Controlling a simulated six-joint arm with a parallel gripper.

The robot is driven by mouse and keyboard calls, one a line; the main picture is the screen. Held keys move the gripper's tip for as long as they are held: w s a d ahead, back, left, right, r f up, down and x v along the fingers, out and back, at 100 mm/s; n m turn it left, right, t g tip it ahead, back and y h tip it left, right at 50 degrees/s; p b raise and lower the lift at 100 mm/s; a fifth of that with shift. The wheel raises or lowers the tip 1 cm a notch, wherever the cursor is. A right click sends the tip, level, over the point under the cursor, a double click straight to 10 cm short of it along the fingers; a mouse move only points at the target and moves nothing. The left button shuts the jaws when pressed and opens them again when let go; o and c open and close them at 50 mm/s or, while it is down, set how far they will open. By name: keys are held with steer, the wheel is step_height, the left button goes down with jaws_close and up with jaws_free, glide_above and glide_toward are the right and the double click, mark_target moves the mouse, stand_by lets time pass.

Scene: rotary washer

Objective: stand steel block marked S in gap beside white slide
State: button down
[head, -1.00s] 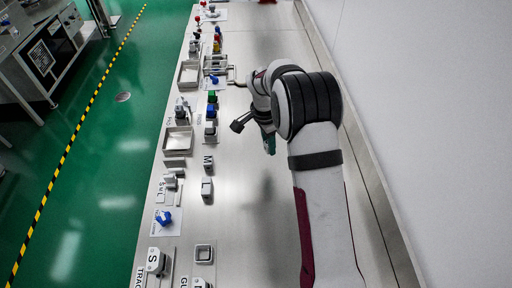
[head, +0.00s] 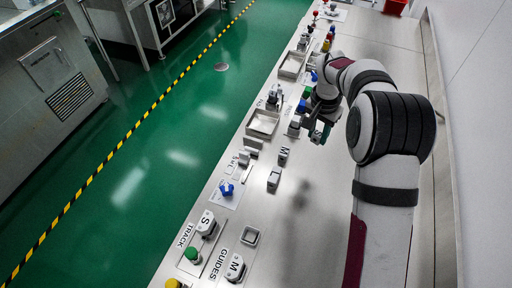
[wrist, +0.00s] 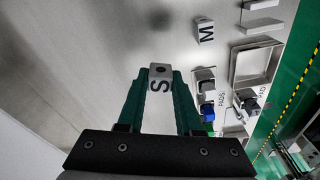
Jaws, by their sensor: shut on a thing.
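My gripper (wrist: 160,92) has green fingers and is shut on the steel block marked S (wrist: 160,72), which shows at the fingertips in the wrist view. The letter S faces the camera. Small pale pieces (head: 243,157) stand on the bench's left side, just below the tray in the head view. I cannot tell for sure which is the white slide, and its gap is not clear.
A steel block marked M (head: 283,154) and another block (head: 273,178) stand left of my gripper. A shallow tray (head: 263,122) is near the bench edge. Larger S (head: 207,223) and M (head: 235,267) pieces are nearer the camera. The bench's right half is mostly clear.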

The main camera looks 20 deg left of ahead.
steer(key=a+f+n, duration=0.1)
steer(key=a+n, duration=0.3)
steer(key=a, duration=0.5)
glide_above(252, 142)
steer(key=s, duration=0.2)
steer(key=f, duration=0.6)
steer(key=shift+w+d, duration=0.2)
steer(key=shift+d, duration=0.1)
step_height(252, 142, down, 4)
steer(key=shift+r, duration=0.1)
steer(key=c, duration=0.6)
jaws_free()
